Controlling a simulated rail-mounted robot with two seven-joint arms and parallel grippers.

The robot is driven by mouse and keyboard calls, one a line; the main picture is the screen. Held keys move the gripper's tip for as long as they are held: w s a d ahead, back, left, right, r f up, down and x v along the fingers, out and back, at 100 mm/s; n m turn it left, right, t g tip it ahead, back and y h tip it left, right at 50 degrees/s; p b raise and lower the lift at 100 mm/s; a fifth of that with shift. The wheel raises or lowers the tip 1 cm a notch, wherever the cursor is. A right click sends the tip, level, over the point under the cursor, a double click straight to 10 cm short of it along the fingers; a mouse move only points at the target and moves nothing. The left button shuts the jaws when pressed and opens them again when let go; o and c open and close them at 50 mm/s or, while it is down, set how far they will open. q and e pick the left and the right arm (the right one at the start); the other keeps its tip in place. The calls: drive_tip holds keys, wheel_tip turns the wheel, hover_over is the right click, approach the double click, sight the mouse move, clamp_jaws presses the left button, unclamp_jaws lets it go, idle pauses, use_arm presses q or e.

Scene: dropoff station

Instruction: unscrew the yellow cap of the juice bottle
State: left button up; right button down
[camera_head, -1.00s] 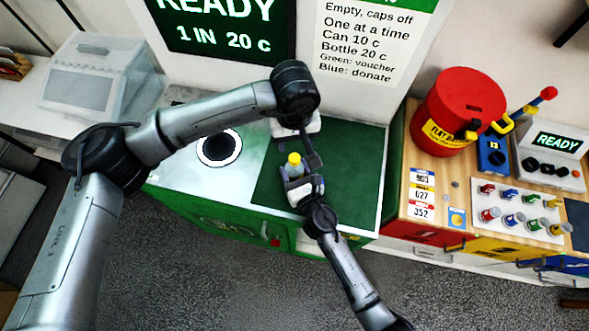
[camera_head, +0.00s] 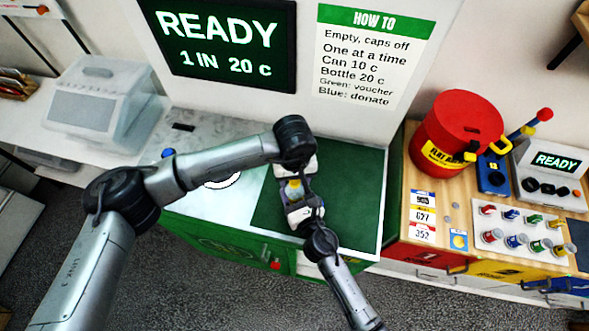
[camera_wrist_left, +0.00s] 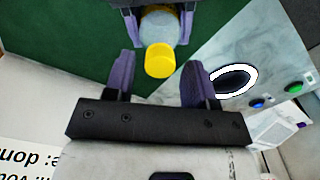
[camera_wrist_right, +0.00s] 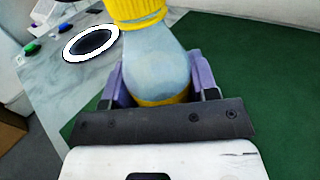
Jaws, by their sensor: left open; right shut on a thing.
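The juice bottle (camera_wrist_right: 158,65) is pale and translucent, with yellow at its lower part, and stands over the green mat. My right gripper (camera_wrist_right: 160,75) is shut on its body. The yellow cap (camera_wrist_left: 159,60) is on the bottle's top; it also shows at the top of the right wrist view (camera_wrist_right: 137,8). My left gripper (camera_wrist_left: 152,72) is open, its two fingers on either side of the cap's near end with gaps between. In the head view the left gripper (camera_head: 302,168) is close above the bottle and the cap (camera_head: 295,184) is partly hidden.
The green mat (camera_head: 350,215) is otherwise clear. A round white-rimmed hole (camera_wrist_left: 233,81) lies beside it, with green and blue buttons nearby. To the right, a red canister (camera_head: 455,135) and a control panel (camera_head: 525,230) stand on a wooden counter.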

use_arm(q)
drive_tip(key=shift+f, duration=0.4)
